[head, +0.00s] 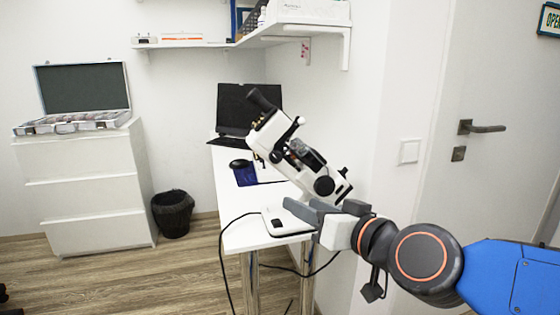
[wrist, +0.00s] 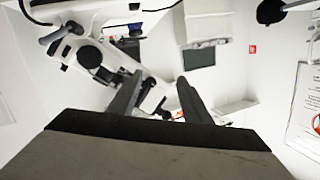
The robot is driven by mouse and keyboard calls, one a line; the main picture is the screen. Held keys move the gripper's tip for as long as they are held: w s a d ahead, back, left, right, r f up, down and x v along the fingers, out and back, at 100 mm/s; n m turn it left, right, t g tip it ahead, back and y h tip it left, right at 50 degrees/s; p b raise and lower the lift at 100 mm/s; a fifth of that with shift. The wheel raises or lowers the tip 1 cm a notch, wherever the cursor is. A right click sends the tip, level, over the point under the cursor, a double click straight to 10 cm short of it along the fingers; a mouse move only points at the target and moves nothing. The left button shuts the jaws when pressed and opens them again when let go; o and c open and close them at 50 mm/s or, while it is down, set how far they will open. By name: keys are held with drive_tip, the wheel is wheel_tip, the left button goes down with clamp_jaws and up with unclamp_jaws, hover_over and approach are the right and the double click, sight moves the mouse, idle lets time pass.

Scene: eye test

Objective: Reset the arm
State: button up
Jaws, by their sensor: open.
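My arm reaches in from the right in the head view. My gripper (head: 303,206) is in front of the lower part of a white and black microscope (head: 290,155) on the white desk. In the wrist view my gripper (wrist: 157,88) has its two dark fingers apart, with nothing held between them. The microscope (wrist: 95,50) shows there on the left, close beside the left finger. I cannot tell whether the finger touches it. The gripper hides part of the microscope's base.
The narrow white desk (head: 236,237) also holds a laptop (head: 233,104) and a mouse (head: 240,163). A shelf (head: 290,30) hangs above. A drawer cabinet (head: 75,190) with an open case (head: 84,95) and a black bin (head: 173,213) stand left. A door (head: 500,90) is at right.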

drive_tip(key=s+d+f+m+g+h, duration=0.1)
drive_tip(key=s+d+f+g+h, duration=0.3)
drive_tip(key=d+f, duration=0.5)
drive_tip(key=s+d+f+m+g+h, duration=0.1)
drive_tip(key=s+d+f+g+h, duration=0.3)
drive_tip(key=s+d+f, duration=0.4)
drive_tip(key=d+f+g, duration=0.1)
drive_tip(key=d+f, duration=0.1)
drive_tip(key=d, duration=0.4)
drive_tip(key=shift+s+d+f+m+h, duration=0.2)
drive_tip(key=shift+s+m+h, duration=0.1)
drive_tip(key=shift+m, duration=0.1)
